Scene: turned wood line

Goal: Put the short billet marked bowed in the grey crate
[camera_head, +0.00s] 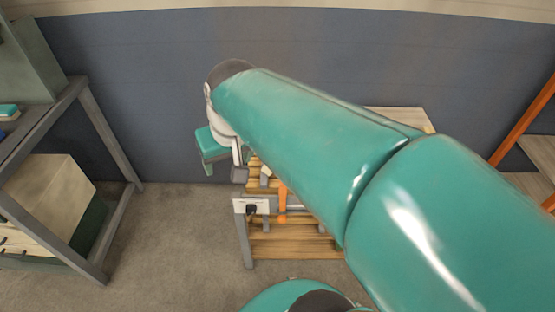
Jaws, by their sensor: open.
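My arm reaches from the lower right toward the upper left and covers much of the middle of the view. My gripper (240,172) is only partly seen beyond the far end of the arm, over the left end of a slatted wooden bench (290,247). It is open, and I see nothing held in it; its fingertips are hard to make out. I cannot make out a short billet marked bowed, and no grey crate can be told in this view. Part of the bench top is hidden behind my arm.
A grey-framed rack (92,120) stands at the left, with a pale box (55,195) on its lower level. An orange-framed shelf (520,125) stands at the right. A pale board (402,118) shows behind my arm. Carpet floor (175,235) is clear between rack and bench.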

